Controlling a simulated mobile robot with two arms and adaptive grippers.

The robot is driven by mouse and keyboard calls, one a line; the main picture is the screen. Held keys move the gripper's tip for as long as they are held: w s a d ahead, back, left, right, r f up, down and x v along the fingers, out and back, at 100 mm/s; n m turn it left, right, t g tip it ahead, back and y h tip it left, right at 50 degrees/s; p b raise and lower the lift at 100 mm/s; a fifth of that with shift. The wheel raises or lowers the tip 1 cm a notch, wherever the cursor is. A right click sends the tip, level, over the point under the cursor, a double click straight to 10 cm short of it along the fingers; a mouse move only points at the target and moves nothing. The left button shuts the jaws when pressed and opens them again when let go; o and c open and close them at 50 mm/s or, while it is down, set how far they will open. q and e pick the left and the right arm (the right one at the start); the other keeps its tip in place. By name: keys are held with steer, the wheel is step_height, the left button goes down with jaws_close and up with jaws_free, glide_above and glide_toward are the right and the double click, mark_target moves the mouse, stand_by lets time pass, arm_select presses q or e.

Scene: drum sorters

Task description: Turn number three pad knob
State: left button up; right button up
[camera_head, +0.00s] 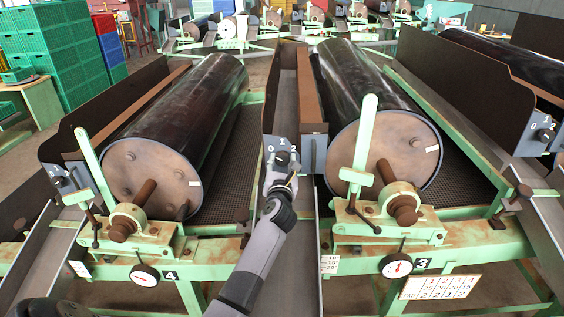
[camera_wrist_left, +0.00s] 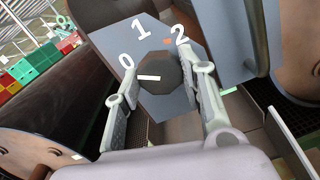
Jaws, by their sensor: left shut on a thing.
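The dark pad knob (camera_head: 282,158) sits on a grey panel marked 0, 1 and 2, left of the drum (camera_head: 385,150) whose frame carries the label 3. In the left wrist view, the knob (camera_wrist_left: 160,75) is a dark many-sided disc. Its white mark points left, roughly toward the 0. My left gripper (camera_head: 281,178) is at the panel, its fingers on both sides of the knob and shut on it. It also shows in the left wrist view (camera_wrist_left: 160,90). My right gripper is not in view.
A card (camera_head: 440,287) hangs on the front beam; its lower row seems to read 2, 2, 1, 2. A dial (camera_head: 396,265) sits beside the label 3. Another drum (camera_head: 152,170), labelled 4, lies left, with its own knob panel (camera_head: 62,180). Green crates (camera_head: 60,50) stand behind.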

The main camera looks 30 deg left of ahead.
arm_select(q)
steer(key=shift+r+m+p, duration=0.15)
steer(key=shift+m+p, duration=0.35)
steer(key=shift+p, duration=0.2)
steer(key=m+p, duration=0.6)
steer(key=shift+p, duration=0.3)
steer(key=m+p, duration=0.2)
steer(key=shift+m, duration=0.4)
steer(key=shift+f+m+p, duration=0.2)
steer(key=shift+m+p, duration=0.25)
steer(key=shift+m, duration=0.35)
steer(key=o, duration=1.1)
steer(key=shift+o, duration=0.2)
